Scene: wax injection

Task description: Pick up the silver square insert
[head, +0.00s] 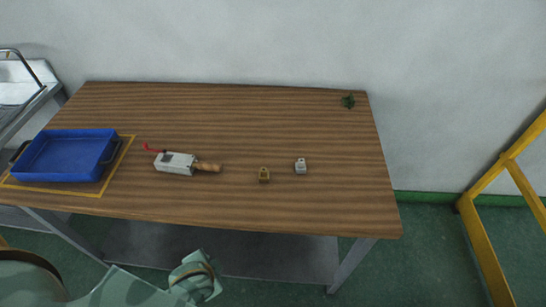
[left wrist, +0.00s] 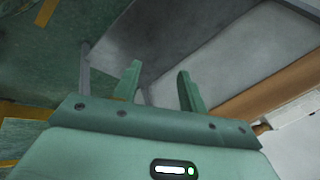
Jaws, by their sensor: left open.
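A small silver-white square insert (head: 300,166) stands on the wooden table (head: 240,120), right of the middle in the head view. A brass-coloured square insert (head: 264,175) stands just to its left, a little nearer the front edge. My left arm comes in at the lower left of the head view, below the table's front edge and well apart from both inserts. In the left wrist view my left gripper (left wrist: 159,88) shows two green fingers spread apart with nothing between them. My right gripper is in neither view.
A white tool with a tan handle (head: 175,163) lies left of the inserts. A blue tray (head: 68,156) sits inside yellow tape at the table's left. A small dark green object (head: 348,101) is at the back right. A yellow frame (head: 487,245) stands right of the table.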

